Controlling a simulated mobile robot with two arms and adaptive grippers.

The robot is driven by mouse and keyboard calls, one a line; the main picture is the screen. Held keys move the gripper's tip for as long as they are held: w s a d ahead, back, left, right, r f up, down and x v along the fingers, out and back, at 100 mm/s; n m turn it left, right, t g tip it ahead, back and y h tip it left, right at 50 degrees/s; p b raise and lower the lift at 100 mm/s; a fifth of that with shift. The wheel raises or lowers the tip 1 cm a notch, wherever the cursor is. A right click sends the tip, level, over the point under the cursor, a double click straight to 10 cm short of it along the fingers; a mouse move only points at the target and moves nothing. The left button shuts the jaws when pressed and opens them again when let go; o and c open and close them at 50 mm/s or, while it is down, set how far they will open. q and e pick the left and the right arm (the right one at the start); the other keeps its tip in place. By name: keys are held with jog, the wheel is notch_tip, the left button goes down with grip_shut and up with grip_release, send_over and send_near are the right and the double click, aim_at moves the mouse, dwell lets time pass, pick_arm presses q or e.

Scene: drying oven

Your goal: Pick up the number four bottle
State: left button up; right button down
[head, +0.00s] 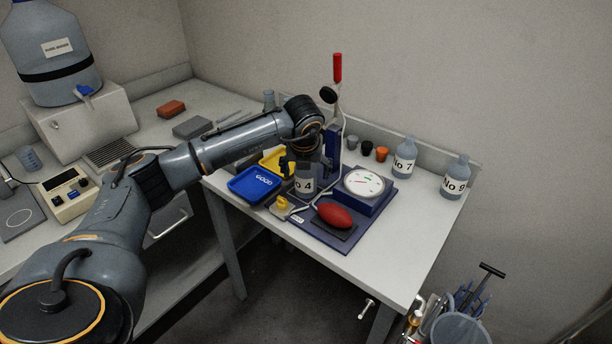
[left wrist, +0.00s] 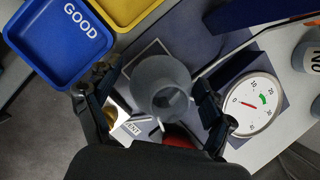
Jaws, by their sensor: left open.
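The number four bottle (head: 305,185) is grey and translucent with a white label reading "o 4" in the head view. It stands at the dark blue pressure-tester base, its top partly hidden by my gripper. In the left wrist view the bottle (left wrist: 160,82) shows from above, its round mouth facing the camera. My left gripper (head: 305,168) is over the bottle from above, open, with one finger on each side. In the left wrist view the fingers of my left gripper (left wrist: 152,90) look apart from the bottle's sides. My right gripper is not in view.
A blue GOOD tray (head: 254,185) and a yellow tray (head: 273,160) lie left of the bottle. A dial gauge (head: 363,182) and red bulb (head: 334,215) are close on the right. Bottles No 7 (head: 404,158) and No 9 (head: 456,178) stand farther right.

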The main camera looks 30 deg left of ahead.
pick_arm(q)
jog(key=c, duration=1.2)
jog(key=shift+r, duration=0.1)
jog(key=shift+c, duration=0.8)
jog(key=shift+r, duration=0.1)
